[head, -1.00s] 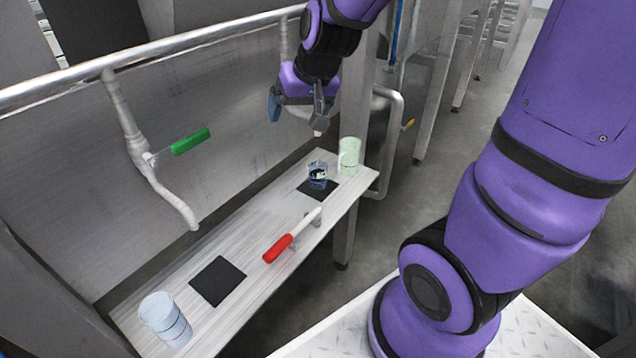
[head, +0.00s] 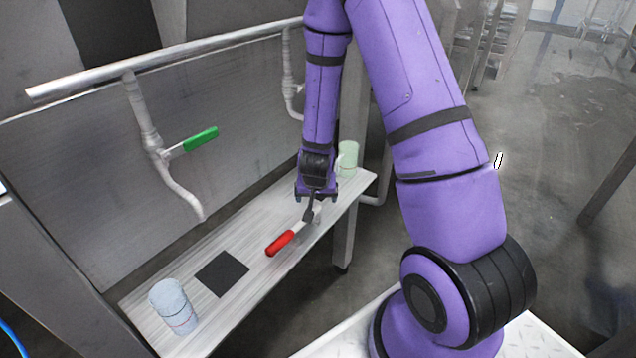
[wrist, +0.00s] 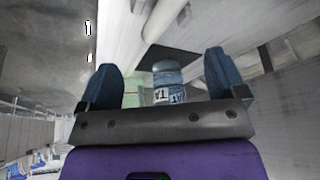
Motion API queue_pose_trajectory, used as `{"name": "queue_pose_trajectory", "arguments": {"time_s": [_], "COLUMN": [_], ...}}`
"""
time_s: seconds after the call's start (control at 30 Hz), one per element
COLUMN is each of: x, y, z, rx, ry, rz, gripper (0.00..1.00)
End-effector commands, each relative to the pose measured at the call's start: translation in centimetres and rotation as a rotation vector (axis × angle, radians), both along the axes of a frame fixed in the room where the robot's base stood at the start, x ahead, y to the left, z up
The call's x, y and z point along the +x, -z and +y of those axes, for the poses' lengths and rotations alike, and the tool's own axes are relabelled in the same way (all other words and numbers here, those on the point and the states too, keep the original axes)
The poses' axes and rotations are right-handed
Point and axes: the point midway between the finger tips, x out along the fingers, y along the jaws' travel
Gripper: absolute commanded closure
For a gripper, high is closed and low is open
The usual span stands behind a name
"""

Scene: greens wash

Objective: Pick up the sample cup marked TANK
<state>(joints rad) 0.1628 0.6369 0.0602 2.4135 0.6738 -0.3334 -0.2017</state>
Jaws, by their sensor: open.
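The sample cup (wrist: 167,77) is small, clear and bluish, with a white label on which the letters "TA" can be read. In the wrist view it shows centrally between my two blue fingers, apart from both, with its lower part hidden by the gripper body. How deep it lies between the fingers I cannot tell. My gripper (wrist: 164,68) is open and empty. In the head view my gripper (head: 316,200) is low over the far end of the bench, and my arm hides the cup there.
A pale green container (head: 348,158) stands close behind my gripper. A bare dark pad (head: 222,274) and a pale blue container (head: 173,307) are at the bench's near end. A green-handled tap (head: 200,139) juts from the wall; a dark pad (wrist: 153,55) lies by the cup.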

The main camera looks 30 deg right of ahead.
Motion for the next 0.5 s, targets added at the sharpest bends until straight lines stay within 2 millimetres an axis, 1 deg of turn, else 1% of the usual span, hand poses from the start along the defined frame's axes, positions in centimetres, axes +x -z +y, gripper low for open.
{"name": "queue_pose_trajectory", "arguments": {"time_s": [0.07, 0.17, 0.4, 0.5], "x": [0.0, 0.6, 3.8, 4.9], "y": [0.6, 0.7, 0.6, 0.7], "z": [-0.2, -0.7, -3.0, -3.7], "rx": [-0.006, -0.009, -0.009, -0.009], "ry": [0.008, 0.011, 0.009, 0.009], "rz": [0.004, 0.004, 0.003, 0.004], "gripper": [0.1, 0.1, 0.1, 0.1]}}
